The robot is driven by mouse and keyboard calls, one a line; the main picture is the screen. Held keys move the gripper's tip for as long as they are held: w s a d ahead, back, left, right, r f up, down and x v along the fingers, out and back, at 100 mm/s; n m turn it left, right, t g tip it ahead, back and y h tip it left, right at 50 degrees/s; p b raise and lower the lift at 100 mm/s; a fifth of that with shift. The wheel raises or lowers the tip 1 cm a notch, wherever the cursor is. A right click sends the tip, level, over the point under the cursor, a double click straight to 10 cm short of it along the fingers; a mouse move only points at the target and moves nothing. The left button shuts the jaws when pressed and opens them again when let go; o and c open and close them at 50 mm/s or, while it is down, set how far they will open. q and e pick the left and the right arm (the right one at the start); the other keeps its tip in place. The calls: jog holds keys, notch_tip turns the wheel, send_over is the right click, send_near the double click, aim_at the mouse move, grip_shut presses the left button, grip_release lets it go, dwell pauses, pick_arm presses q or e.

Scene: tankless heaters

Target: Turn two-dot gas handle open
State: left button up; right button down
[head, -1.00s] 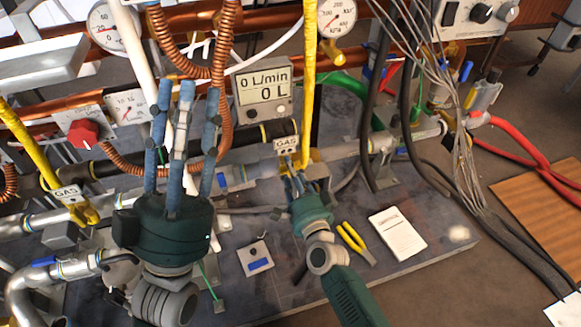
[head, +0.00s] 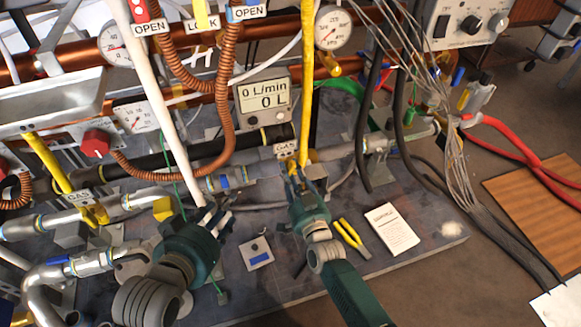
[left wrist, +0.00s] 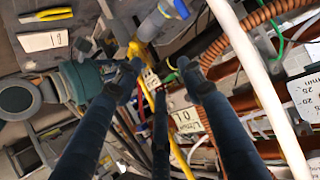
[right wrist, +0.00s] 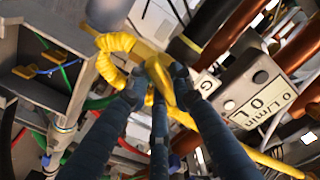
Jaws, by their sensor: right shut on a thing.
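The two-dot gas handle (head: 302,162) is yellow, below a white GAS tag (head: 286,148) with dots, at the foot of a yellow pipe. My right gripper (head: 293,172) is on it. In the right wrist view the yellow handle (right wrist: 160,78) sits between the blue fingers of the right gripper (right wrist: 154,88), which are shut on it. My left gripper (head: 218,212) is to the left of the handle, apart from it, with fingers spread and empty. In the left wrist view its fingers (left wrist: 158,78) stand apart, with the right gripper (left wrist: 90,80) beyond them.
Another yellow gas valve (head: 95,214) with a GAS tag is at the left. A flow meter (head: 262,100) reads 0 L/min. A white pipe (head: 165,100) and a copper coil (head: 225,120) rise near the left gripper. Pliers (head: 351,236) and a white notepad (head: 391,228) lie on the board.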

jog(key=n+p, duration=0.1)
jog(key=n, duration=0.3)
jog(key=shift+d+f, duration=0.1)
pick_arm(q)
jog(key=s+a+f+g+y, duration=0.1)
jog(key=s+a+f+g, duration=0.2)
jog(key=s+f, duration=0.3)
jog(key=shift+s+f+g, duration=0.4)
jog(key=shift+s+g, duration=0.5)
jog(key=shift+s, duration=0.15)
pick_arm(e)
jog(key=shift+n, duration=0.4)
jog(key=c, duration=1.6)
grip_release()
jog(key=shift+o, duration=0.2)
jog(key=v, duration=1.2)
